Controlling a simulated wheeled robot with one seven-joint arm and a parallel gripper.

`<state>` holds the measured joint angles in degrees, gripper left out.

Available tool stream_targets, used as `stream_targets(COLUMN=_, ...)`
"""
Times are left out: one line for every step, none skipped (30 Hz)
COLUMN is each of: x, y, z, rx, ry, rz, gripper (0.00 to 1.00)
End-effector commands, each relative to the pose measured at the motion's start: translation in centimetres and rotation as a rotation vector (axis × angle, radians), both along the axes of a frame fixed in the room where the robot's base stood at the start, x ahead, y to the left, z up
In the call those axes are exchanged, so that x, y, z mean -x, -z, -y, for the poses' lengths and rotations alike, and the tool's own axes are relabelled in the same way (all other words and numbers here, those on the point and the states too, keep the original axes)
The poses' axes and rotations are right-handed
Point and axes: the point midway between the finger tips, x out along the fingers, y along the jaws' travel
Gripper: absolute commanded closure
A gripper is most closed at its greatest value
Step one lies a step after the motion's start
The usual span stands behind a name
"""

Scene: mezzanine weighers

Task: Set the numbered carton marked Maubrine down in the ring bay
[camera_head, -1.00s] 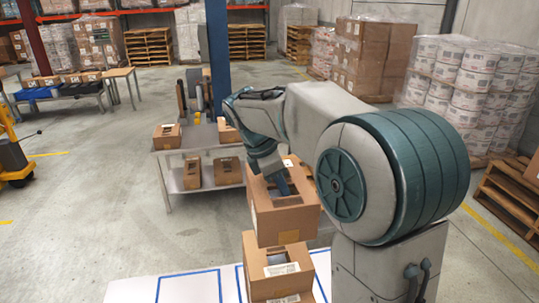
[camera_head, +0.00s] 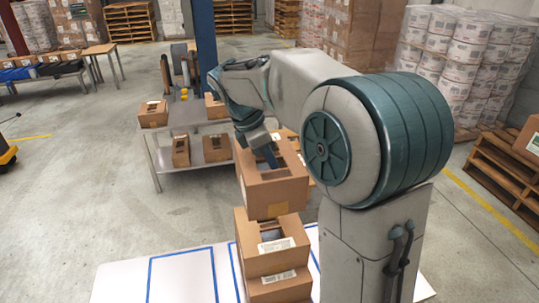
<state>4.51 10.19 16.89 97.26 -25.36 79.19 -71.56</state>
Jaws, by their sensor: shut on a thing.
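My gripper (camera_head: 268,156) is shut on a brown carton (camera_head: 277,198) with an open slot in its top. The carton hangs level, and in the picture its bottom edge overlaps the top of a stack. I cannot tell if they touch. The upper stacked carton (camera_head: 293,242) has a white label, and a lower carton (camera_head: 278,290) is under it. The stack stands on a white surface (camera_head: 180,279) marked with blue-outlined bays. No name on any carton can be read. I cannot make out a ring mark; the stack and my arm hide part of the surface.
A grey bench (camera_head: 180,135) behind holds several cartons on its top and lower shelf, such as one (camera_head: 153,114) at its left. A blue post (camera_head: 206,40) rises behind it. The bay left of the stack is bare. Pallets (camera_head: 490,180) stand at the right.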

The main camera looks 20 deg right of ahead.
Motion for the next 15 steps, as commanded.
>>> stream_targets(x=-0.01, y=-0.1, z=0.0, rx=0.0, ry=0.0, rz=0.001, gripper=1.0)
stream_targets(x=-0.01, y=-0.1, z=0.0, rx=0.0, ry=0.0, rz=0.001, gripper=1.0)
stream_targets(x=-0.01, y=-0.1, z=0.01, rx=0.0, ry=0.0, rz=0.001, gripper=1.0)
stream_targets(x=-0.01, y=-0.1, z=0.0, rx=0.0, ry=0.0, rz=0.001, gripper=1.0)
stream_targets(x=-0.01, y=-0.09, z=0.01, rx=0.0, ry=0.0, rz=0.001, gripper=1.0)
stream_targets(x=0.0, y=-0.06, z=0.02, rx=0.0, ry=0.0, rz=0.001, gripper=1.0)
stream_targets(x=0.0, y=-0.03, z=0.02, rx=0.0, ry=0.0, rz=0.001, gripper=1.0)
stream_targets(x=-0.01, y=0.01, z=0.03, rx=0.0, ry=0.0, rz=0.001, gripper=1.0)
stream_targets(x=-0.01, y=0.09, z=0.05, rx=0.0, ry=0.0, rz=0.001, gripper=1.0)
stream_targets(x=-0.01, y=0.17, z=0.07, rx=0.001, ry=0.0, rz=0.001, gripper=1.0)
stream_targets(x=-0.01, y=0.25, z=0.08, rx=0.001, ry=0.0, rz=0.0, gripper=1.0)
stream_targets(x=-0.01, y=0.38, z=0.12, rx=0.001, ry=0.0, rz=0.0, gripper=1.0)
stream_targets(x=-0.01, y=0.49, z=0.14, rx=0.001, ry=0.0, rz=0.0, gripper=1.0)
stream_targets(x=-0.01, y=0.62, z=0.17, rx=0.001, ry=0.0, rz=0.0, gripper=1.0)
stream_targets(x=-0.01, y=0.79, z=0.21, rx=0.001, ry=0.0, rz=0.0, gripper=1.0)
